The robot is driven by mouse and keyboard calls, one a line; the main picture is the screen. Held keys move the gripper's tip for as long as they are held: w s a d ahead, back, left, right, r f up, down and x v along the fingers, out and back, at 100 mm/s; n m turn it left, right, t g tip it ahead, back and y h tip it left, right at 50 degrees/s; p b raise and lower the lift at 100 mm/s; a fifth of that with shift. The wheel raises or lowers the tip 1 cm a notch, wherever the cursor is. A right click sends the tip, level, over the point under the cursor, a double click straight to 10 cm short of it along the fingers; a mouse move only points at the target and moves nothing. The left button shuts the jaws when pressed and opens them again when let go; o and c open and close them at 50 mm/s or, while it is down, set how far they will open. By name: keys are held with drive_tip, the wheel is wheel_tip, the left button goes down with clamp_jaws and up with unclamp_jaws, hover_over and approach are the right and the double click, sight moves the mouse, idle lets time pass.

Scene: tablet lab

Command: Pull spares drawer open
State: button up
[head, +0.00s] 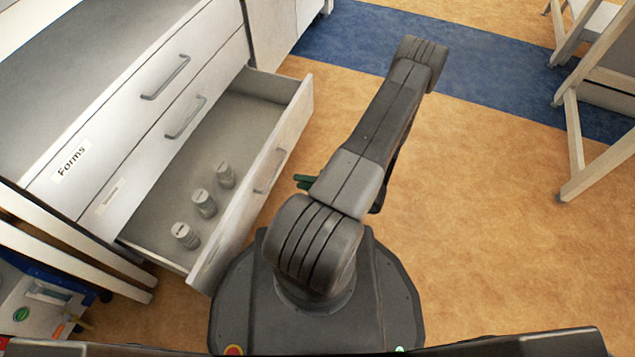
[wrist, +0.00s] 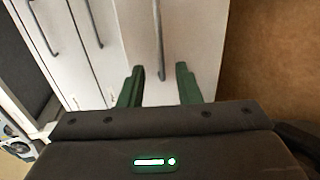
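A white drawer (head: 300,110) stands pulled out low in the cabinet, its inside showing. Its front carries a grey bar handle (head: 270,172); no label on that front is readable, so I cannot confirm it is the spares drawer. In the wrist view the handle (wrist: 160,40) runs up from between the fingertips. My gripper (wrist: 159,76) is open, its two green fingers apart, with no visible grip on the handle. In the head view my gripper (head: 303,182) is mostly hidden by my arm, with a gap between its green tips and the drawer front.
Three grey canisters (head: 204,203) stand in the open drawer. Above it are shut drawers, one labelled "Forms" (head: 71,163), another with an unreadable label (head: 110,197). A pale wooden frame (head: 575,140) stands at right. The orange floor (head: 480,220) between is clear.

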drive_tip(key=shift+p+v, duration=0.4)
drive_tip(key=shift+v, duration=1.95)
drive_tip(key=shift+a, duration=0.1)
drive_tip(key=b+x, duration=0.3)
drive_tip(key=x, duration=1)
drive_tip(key=shift+a+b, duration=0.35)
drive_tip(key=shift+b, duration=0.05)
drive_tip(key=shift+w, duration=0.15)
